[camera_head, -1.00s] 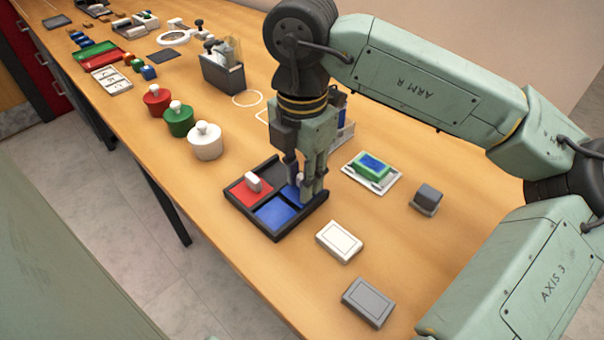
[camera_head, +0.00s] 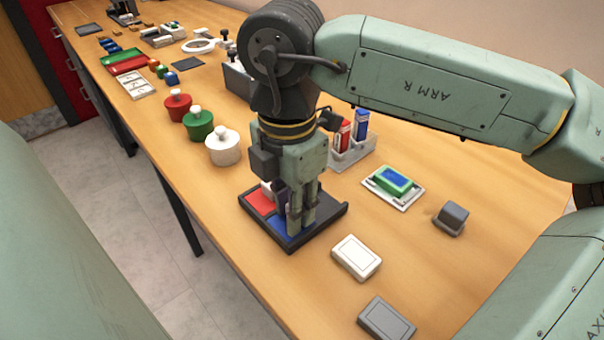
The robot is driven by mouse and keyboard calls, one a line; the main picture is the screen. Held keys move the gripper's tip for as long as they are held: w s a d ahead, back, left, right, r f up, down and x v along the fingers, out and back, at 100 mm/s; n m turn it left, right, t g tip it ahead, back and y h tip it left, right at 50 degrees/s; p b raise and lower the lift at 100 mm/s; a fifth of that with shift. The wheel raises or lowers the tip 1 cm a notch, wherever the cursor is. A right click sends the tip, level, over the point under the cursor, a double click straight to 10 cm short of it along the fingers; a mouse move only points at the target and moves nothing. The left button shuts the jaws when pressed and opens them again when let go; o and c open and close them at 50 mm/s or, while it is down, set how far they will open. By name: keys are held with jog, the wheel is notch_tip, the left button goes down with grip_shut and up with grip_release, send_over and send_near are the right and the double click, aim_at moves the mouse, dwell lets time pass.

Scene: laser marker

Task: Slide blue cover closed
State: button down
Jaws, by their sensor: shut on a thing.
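A dark square tray (camera_head: 328,216) with divided compartments sits near the table's front edge. A red cover (camera_head: 259,203) with a white handle (camera_head: 266,187) lies in its left part. Blue surface (camera_head: 279,225) shows in the near part, beside and behind my fingers; I cannot tell cover from compartment floor there. My gripper (camera_head: 300,230) points down into the tray, shut on the blue cover. The grip itself and most of the cover are hidden by the fingers. The right part of the tray shows dark.
White (camera_head: 356,257) and grey (camera_head: 386,319) boxes lie at the near right. A green-and-blue block on a white plate (camera_head: 393,186) and a small grey block (camera_head: 451,217) are right of the tray. A white lidded pot (camera_head: 223,148) stands at left.

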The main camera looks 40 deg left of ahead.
jog(key=shift+s, duration=0.2)
jog(key=c, duration=1.3)
grip_release()
jog(key=shift+r, duration=0.15)
notch_tip(320, 180, up, 12)
jog(key=shift+f, duration=0.1)
